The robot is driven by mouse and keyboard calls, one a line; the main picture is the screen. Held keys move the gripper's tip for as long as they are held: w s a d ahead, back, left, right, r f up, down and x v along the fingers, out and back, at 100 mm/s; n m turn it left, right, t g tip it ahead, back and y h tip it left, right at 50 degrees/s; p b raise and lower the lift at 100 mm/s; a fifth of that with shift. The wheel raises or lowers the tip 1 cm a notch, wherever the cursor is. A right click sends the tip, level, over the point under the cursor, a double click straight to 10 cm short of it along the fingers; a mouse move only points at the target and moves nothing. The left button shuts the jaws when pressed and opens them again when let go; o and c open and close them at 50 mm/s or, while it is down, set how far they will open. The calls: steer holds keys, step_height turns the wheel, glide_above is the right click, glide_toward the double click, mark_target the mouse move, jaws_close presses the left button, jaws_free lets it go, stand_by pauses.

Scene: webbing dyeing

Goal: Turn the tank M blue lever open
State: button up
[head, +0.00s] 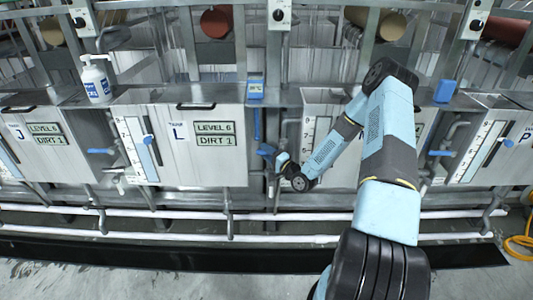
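A grey metal tank (310,97) stands right of tank L, with its front mostly hidden behind my arm; I cannot read its letter. A blue lever (265,150) shows on the pipework in the gap between the two tanks, at the left side of the partly hidden tank. My gripper (279,160) is at the end of my bent arm, close to the lever's right side. I cannot tell whether it touches the lever. The fingers are too small and dark to show whether they are open or shut.
Tank L (215,165) is on the left, reading level 6, dirt 1. A white pump bottle (96,80) stands on the ledge. Another blue lever (101,151) is left of tank L. White pipes (150,216) run low along the front. A yellow hose (521,242) lies at right.

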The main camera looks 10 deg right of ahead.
jaws_close()
steer(key=shift+d, duration=0.25)
